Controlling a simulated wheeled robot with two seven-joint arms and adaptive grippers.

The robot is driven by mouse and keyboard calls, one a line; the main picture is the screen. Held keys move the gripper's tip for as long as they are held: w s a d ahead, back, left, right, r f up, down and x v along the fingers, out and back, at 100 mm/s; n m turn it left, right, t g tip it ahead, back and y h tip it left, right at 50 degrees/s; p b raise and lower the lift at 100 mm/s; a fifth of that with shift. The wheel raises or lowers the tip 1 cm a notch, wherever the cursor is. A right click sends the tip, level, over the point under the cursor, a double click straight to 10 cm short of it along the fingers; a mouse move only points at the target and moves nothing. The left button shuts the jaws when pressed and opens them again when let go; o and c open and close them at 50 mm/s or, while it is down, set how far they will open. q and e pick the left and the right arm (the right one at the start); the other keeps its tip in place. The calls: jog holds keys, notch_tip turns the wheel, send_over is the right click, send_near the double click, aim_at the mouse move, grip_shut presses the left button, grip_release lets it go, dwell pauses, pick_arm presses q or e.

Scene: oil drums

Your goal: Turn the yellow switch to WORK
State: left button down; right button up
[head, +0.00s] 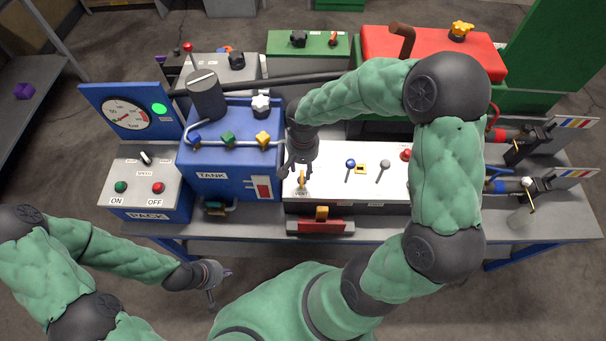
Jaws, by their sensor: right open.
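The yellow switch (302,178) is a small upright lever on the white top of the panel (330,187), at its left end. Small lettering is printed by its foot, too small to read surely. My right gripper (301,170) is open and points down over this switch, with its fingers around or just beside the lever; I cannot tell whether they touch it. My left gripper (212,293) hangs low in front of the bench, away from the panel; its jaws are too small to judge.
Blue (350,163), grey (383,165) and red (405,155) levers stand further right on the panel. The blue tank (230,165) is close on the left, with the PACK box (147,190) beyond.

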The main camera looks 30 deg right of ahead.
aim_at(303, 177)
jog(key=shift+f+b, duration=0.45)
jog(key=shift+f, duration=2.05)
grip_shut()
